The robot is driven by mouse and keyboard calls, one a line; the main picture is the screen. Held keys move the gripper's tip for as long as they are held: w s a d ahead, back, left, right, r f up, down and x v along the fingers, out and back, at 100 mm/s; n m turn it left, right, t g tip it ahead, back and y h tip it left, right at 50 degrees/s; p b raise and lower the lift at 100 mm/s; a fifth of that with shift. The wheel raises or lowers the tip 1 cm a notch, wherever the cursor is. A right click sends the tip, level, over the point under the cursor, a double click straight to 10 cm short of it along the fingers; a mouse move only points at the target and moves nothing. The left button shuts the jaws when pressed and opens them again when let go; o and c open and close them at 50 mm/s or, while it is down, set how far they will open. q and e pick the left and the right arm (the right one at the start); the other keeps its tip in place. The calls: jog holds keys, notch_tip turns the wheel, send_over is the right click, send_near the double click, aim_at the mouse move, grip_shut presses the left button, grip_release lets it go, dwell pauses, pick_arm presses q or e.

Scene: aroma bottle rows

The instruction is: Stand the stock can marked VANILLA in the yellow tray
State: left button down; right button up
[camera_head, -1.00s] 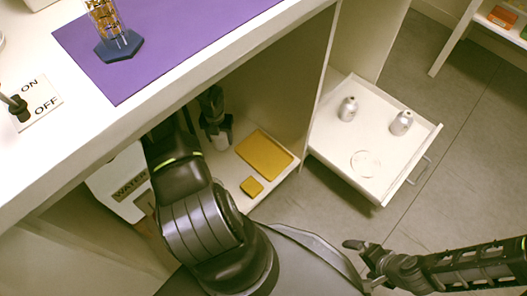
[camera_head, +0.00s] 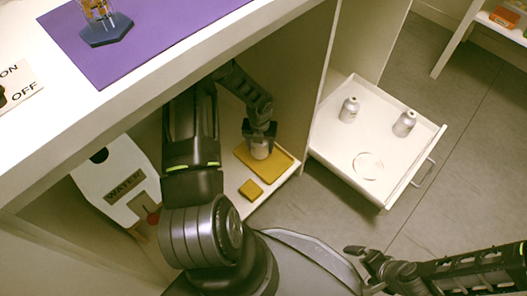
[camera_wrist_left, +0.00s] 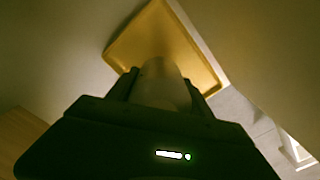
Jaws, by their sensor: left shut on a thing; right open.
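The yellow tray (camera_head: 283,163) lies on the shelf inside the cabinet, under the counter; it also shows in the left wrist view (camera_wrist_left: 190,48). My left gripper (camera_head: 259,138) is shut on a pale metal can (camera_head: 260,151), which looks roughly upright over the back left part of the tray. In the left wrist view the can (camera_wrist_left: 162,82) stands between the fingers, in front of the tray. No marking on the can can be read, and I cannot tell whether its base touches the tray. My right gripper (camera_head: 357,266) is open and empty, outside the cabinet.
A small yellow block (camera_head: 250,190) lies on the shelf near the tray. A pulled-out white drawer (camera_head: 335,147) at the right holds two silver cans (camera_head: 349,110) and a clear round outline. A white WATER container (camera_head: 118,178) stands at left. Cabinet walls and counter surround my left arm.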

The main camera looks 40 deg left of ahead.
aim_at(263, 152)
pick_arm(q)
jog(key=shift+w+d, duration=0.15)
jog(key=f+b, duration=0.2)
jog(key=f, duration=0.1)
jog(key=shift+w+d, duration=0.2)
jog(key=shift+d, duration=0.2)
jog(key=shift+f, duration=0.25)
jog(key=shift+b, duration=0.3)
jog(key=shift+f, duration=0.2)
jog(key=shift+c, duration=2.1)
grip_release()
jog(key=shift+r, duration=0.1)
jog(key=shift+r+p, duration=1.75)
jog(key=shift+r, duration=2.1)
